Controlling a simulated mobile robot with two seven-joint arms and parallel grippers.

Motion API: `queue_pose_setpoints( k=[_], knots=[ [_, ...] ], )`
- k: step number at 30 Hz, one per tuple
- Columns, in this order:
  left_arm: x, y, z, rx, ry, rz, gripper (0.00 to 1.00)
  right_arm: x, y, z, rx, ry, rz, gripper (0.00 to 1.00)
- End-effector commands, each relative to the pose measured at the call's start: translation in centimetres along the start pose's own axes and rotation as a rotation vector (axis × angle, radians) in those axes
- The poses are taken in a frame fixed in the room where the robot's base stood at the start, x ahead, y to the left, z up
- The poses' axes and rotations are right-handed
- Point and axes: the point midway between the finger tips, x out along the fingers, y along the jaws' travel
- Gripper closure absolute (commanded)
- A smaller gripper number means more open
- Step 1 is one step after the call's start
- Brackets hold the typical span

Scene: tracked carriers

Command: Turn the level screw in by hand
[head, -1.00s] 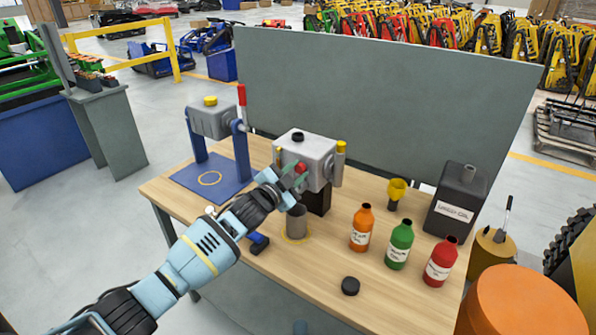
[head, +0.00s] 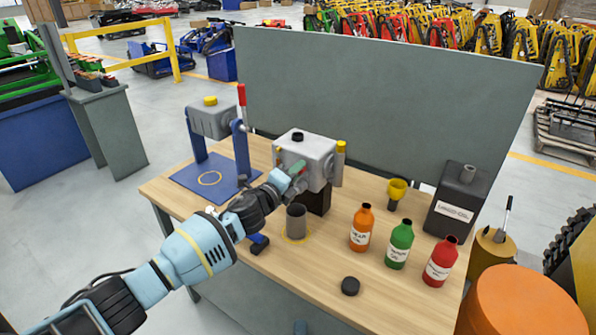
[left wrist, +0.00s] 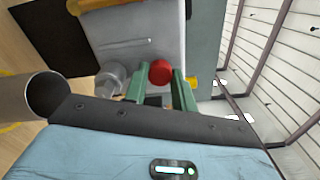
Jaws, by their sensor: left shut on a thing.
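A grey gearbox-like housing (head: 318,152) stands on a black block on the wooden bench, with a black plug on top. The red level screw (left wrist: 161,72) sits on its face and shows as a round red head in the left wrist view. My left gripper (head: 297,170) reaches the front of the housing, and its green fingers (left wrist: 160,84) are shut on the red screw from both sides. In the head view the fingers and wrist hide the screw. How deep the screw sits cannot be seen. My right gripper is not in view.
A grey cup (head: 297,221) stands just below my gripper. Orange (head: 361,232), green (head: 399,248) and red (head: 440,265) bottles, a yellow funnel (head: 397,188) and a black can (head: 455,205) stand at right. A black cap (head: 350,286) lies in front. A blue press-like stand (head: 242,155) is at left.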

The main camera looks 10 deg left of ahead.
Motion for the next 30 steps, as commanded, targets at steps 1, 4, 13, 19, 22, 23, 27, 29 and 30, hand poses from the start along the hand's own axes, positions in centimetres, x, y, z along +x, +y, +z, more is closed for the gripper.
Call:
queue_pose_setpoints(
  k=[1,4,13,19,22,23,27,29,30],
  knots=[
    [-0.03,0.07,0.04,0.094,0.0,0.001,0.9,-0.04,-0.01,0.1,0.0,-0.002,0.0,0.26],
    [-0.01,0.04,0.0,0.241,0.001,0.0,0.9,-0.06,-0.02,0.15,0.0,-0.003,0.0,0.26],
    [-0.02,0.06,-0.07,0.302,0.002,0.0,0.9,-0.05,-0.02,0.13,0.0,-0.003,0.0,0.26],
    [-0.03,0.07,0.05,0.511,0.001,0.001,0.9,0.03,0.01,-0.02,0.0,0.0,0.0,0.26],
    [-0.02,0.04,0.06,0.765,0.001,0.0,0.9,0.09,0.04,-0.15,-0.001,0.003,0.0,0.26],
    [-0.02,0.03,0.08,0.836,0.001,0.0,0.9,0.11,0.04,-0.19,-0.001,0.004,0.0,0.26],
    [-0.02,0.02,0.03,1.075,0.001,0.0,0.9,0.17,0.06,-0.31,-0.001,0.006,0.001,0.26],
    [-0.04,0.1,-0.03,1.126,0.002,0.0,0.9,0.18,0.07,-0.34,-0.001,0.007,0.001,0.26],
    [-0.04,0.11,-0.02,1.144,0.002,0.0,0.9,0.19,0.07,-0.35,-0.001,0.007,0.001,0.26]
  ],
)
